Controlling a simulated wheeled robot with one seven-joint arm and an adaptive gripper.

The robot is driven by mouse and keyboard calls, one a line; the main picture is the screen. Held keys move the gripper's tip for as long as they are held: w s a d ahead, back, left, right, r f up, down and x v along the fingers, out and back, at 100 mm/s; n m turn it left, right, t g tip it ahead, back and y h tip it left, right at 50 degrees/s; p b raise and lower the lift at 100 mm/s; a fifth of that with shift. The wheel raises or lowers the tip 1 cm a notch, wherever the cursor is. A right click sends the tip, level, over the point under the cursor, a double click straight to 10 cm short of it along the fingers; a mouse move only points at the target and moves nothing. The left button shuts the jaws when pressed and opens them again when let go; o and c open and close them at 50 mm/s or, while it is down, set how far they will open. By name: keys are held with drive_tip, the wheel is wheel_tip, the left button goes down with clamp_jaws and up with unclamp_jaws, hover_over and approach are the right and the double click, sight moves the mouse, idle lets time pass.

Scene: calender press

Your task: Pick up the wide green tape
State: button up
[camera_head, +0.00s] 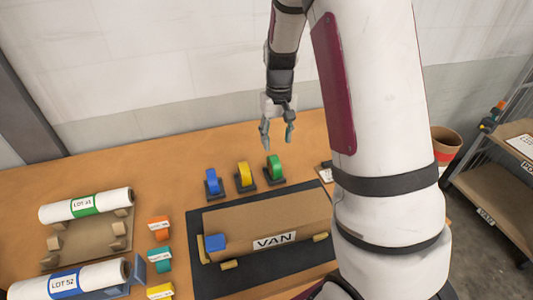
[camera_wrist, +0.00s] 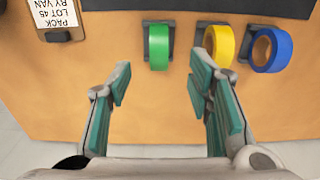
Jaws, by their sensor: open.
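The green tape roll (camera_head: 275,167) stands upright on a small dark holder (camera_head: 274,180) near the back of the table, at the right end of a row of three rolls. In the wrist view the green tape (camera_wrist: 159,47) is at top centre, beyond and between the fingertips. My gripper (camera_head: 277,137) is open and empty, pointing down, above and behind the green tape in the head view. In the wrist view its two teal-padded fingers (camera_wrist: 160,75) are spread apart, and neither touches the tape.
A yellow roll (camera_head: 244,174) and a blue roll (camera_head: 212,181) stand left of the green one. In front lies a cardboard box marked VAN (camera_head: 262,222) on a dark mat (camera_head: 215,281). White LOT rolls (camera_head: 86,205) lie at left.

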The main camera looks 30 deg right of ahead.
sight(276, 160)
drive_tip(key=shift+w+d+f, duration=0.15)
drive_tip(key=shift+d+f, duration=0.05)
drive_tip(key=shift+f, duration=0.2)
drive_tip(key=shift+w+d+f, duration=0.15)
drive_tip(key=shift+f, duration=0.25)
wheel_tip(276, 160, down, 8)
drive_tip(key=shift+p, duration=0.55)
drive_tip(key=shift+w+a+f+p, duration=0.1)
drive_tip(key=shift+w+f+p, duration=0.1)
drive_tip(key=shift+f, duration=0.65)
drive_tip(key=shift+w+f+p, duration=0.15)
drive_tip(key=shift+f, duration=0.75)
drive_tip(key=shift+w+a+f+p, duration=0.1)
drive_tip(key=shift+w+f+p, duration=0.1)
drive_tip(key=shift+f, duration=0.65)
clamp_jaws()
